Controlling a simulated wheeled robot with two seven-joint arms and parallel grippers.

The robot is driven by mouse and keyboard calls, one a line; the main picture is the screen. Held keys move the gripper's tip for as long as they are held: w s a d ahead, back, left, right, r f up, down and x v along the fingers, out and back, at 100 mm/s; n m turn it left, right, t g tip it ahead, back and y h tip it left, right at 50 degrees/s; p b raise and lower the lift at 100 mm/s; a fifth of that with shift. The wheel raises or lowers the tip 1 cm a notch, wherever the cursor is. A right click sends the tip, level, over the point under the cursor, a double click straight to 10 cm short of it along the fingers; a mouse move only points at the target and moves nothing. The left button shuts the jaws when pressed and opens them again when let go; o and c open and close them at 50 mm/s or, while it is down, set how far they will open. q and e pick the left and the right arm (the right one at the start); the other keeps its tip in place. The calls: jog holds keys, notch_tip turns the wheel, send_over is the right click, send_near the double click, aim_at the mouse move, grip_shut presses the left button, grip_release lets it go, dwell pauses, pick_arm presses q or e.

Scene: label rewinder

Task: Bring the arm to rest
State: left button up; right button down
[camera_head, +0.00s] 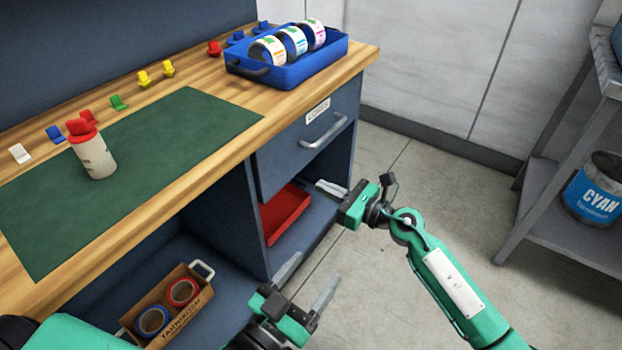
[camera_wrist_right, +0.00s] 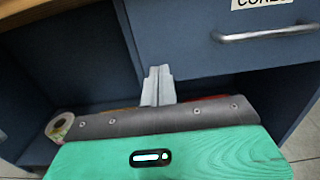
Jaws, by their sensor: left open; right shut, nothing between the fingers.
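My right gripper (camera_head: 331,188) is shut and empty, held in the air in front of the cabinet, just below the drawer (camera_head: 307,140). In the right wrist view its closed fingers (camera_wrist_right: 158,84) point toward the cabinet front, with the drawer handle (camera_wrist_right: 265,33) to their upper right. My right arm reaches in from the lower right. My left gripper (camera_head: 307,281) is open and empty, its two fingers spread apart, below the right one and in front of the cabinet's lower opening. Its arm comes in along the bottom edge.
The wooden bench (camera_head: 213,68) has a green mat (camera_head: 150,150) with a red-topped white cylinder (camera_head: 95,156). A blue tray (camera_head: 310,70) holds label rolls. Below are a red tray (camera_head: 283,213) and a cardboard box (camera_head: 195,303) with tape rolls. A metal shelf (camera_head: 575,235) stands right; floor between is clear.

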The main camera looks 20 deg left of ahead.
jog(key=shift+s+d, duration=0.15)
jog(key=shift+d, duration=0.35)
